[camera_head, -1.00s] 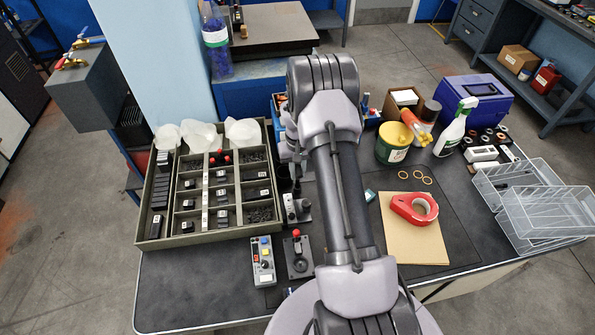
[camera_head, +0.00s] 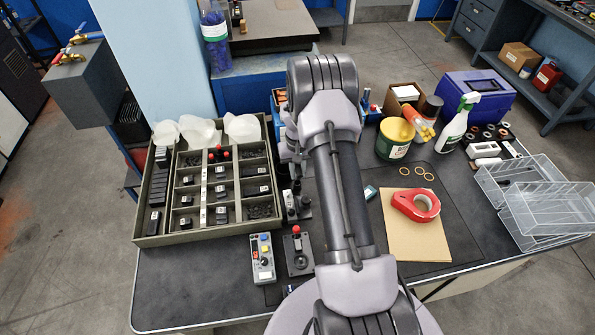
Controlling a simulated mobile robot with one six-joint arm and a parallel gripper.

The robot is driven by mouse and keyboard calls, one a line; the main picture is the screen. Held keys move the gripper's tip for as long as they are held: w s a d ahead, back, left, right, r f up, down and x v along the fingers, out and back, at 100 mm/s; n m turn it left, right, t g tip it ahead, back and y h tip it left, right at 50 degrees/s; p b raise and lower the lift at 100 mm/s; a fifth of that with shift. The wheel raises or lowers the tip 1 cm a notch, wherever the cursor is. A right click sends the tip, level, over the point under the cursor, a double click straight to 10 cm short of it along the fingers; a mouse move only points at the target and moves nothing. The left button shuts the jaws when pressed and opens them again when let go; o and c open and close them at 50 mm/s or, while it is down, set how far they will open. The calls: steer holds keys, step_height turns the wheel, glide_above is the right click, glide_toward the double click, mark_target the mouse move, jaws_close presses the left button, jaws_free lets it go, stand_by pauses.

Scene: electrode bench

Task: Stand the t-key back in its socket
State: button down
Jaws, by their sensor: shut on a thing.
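My arm reaches out over the bench and covers its middle. My gripper (camera_head: 296,172) shows only in part, low beside the left edge of my arm, just beyond a small grey and black fixture (camera_head: 296,205). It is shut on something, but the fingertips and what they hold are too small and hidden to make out. I cannot pick out the t-key or its socket with certainty. They may be behind my arm or around the gripper.
Left stands a divided tray (camera_head: 192,240) of small black parts. Nearer are a button box (camera_head: 262,259) and a red-topped lever (camera_head: 297,250). Right are a red tape dispenser (camera_head: 414,205) on brown card (camera_head: 415,243), a yellow tub (camera_head: 394,140), a spray bottle (camera_head: 456,128) and clear trays (camera_head: 545,210).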

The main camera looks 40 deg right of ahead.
steer(key=shift+f+b, duration=0.4)
steer(key=shift+f, duration=0.1)
steer(key=shift+f+b, duration=0.3)
steer(key=c, duration=1.3)
jaws_free()
steer(key=shift+o, duration=0.2)
step_height(320, 180, up, 9)
steer(key=p, duration=0.5)
steer(key=shift+s+r+p, duration=0.1)
steer(key=shift+r+p, duration=0.05)
steer(key=shift+p, duration=0.25)
